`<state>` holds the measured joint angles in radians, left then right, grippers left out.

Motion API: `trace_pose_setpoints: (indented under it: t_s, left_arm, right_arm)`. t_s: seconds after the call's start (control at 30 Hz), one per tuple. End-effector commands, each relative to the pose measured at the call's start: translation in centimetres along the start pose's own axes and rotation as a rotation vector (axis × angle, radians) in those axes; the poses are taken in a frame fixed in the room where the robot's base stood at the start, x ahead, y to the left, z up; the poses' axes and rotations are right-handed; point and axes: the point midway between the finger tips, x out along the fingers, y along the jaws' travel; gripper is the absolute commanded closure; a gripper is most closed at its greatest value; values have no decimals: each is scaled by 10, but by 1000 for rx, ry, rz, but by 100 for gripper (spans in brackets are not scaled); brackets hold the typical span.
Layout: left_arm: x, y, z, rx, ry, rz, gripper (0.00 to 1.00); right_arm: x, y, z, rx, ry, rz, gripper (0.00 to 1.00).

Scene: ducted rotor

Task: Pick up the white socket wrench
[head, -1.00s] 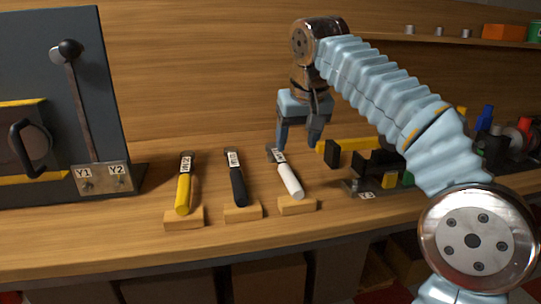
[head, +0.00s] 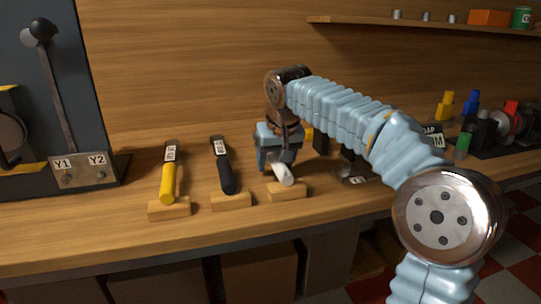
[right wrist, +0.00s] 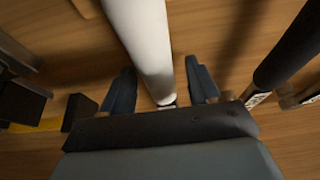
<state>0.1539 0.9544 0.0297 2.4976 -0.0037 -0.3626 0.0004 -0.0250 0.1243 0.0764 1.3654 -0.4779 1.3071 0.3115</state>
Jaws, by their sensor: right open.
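The white socket wrench (head: 283,175) lies on the bench with its handle end by a small wooden block (head: 288,192). My right gripper (head: 276,168) is low over it and hides its upper part in the head view. In the right wrist view the white handle (right wrist: 145,45) runs between the two open fingers of my right gripper (right wrist: 160,68). A gap shows between each finger and the handle. My left gripper is not in view.
A black wrench (head: 222,166) and a yellow wrench (head: 168,175) lie to the left, each with a wooden block. A dark panel with a lever (head: 52,90) stands at far left. Black and yellow parts crowd behind my right arm. A shelf (head: 430,24) runs above.

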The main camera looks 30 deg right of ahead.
Motion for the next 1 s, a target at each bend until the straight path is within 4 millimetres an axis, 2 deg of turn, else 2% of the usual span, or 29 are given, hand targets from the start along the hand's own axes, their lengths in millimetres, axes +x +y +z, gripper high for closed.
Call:
trace_pose_setpoints:
  t_s: [0.27, 0.67, 1.0]
  left_arm:
    - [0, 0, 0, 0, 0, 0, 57]
    - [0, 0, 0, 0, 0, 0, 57]
    - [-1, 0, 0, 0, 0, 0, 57]
  right_arm:
    - [5, 0, 0, 0, 0, 0, 39]
    - [4, 0, 0, 0, 0, -1, 100]
    - [-1, 0, -3, 0, 4, -1, 100]
